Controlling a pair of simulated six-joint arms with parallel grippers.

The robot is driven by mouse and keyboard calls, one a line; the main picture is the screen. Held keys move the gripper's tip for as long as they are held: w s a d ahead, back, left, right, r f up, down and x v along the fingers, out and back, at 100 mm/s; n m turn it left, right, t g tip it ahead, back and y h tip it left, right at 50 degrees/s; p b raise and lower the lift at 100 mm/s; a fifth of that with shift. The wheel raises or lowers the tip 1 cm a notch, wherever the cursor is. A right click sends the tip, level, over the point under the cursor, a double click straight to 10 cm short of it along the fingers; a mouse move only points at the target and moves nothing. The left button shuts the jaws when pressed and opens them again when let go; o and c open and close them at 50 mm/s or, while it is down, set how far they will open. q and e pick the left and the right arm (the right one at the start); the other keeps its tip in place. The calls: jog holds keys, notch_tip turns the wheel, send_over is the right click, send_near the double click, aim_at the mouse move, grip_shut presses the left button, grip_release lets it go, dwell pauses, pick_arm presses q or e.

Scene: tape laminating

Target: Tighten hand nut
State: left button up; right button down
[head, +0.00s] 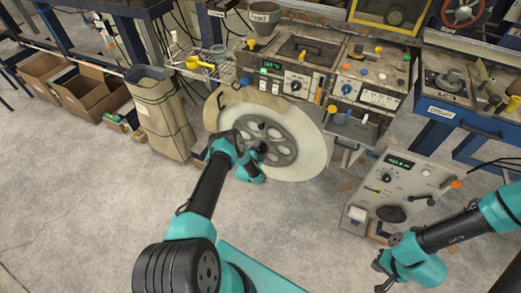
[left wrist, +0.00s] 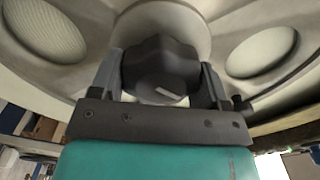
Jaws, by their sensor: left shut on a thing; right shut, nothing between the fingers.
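The black hand nut (left wrist: 160,68) sits at the hub in the middle of the wheel in the left wrist view. My left gripper (left wrist: 160,85) has a finger on each side of the nut and is shut on it. In the head view my left gripper (head: 258,158) reaches the hub of the large pale reel (head: 308,160), partly covering the nut. The reel stands upright on the front of the machine. My right gripper (head: 382,276) is shut and empty, low at the right, well away from the reel.
The machine's control panel (head: 290,82) is above the reel. A grey control box (head: 400,190) stands on the floor between the reel and my right arm. A sack (head: 158,112) and open cardboard boxes (head: 85,90) are at the left. The floor in front is clear.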

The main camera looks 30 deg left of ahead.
pick_arm(q)
jog(key=o, duration=0.9)
jog(key=s, duration=0.5)
jog(key=s+d, duration=0.1)
jog(key=s, duration=1.1)
jog(key=shift+s+d, duration=0.2)
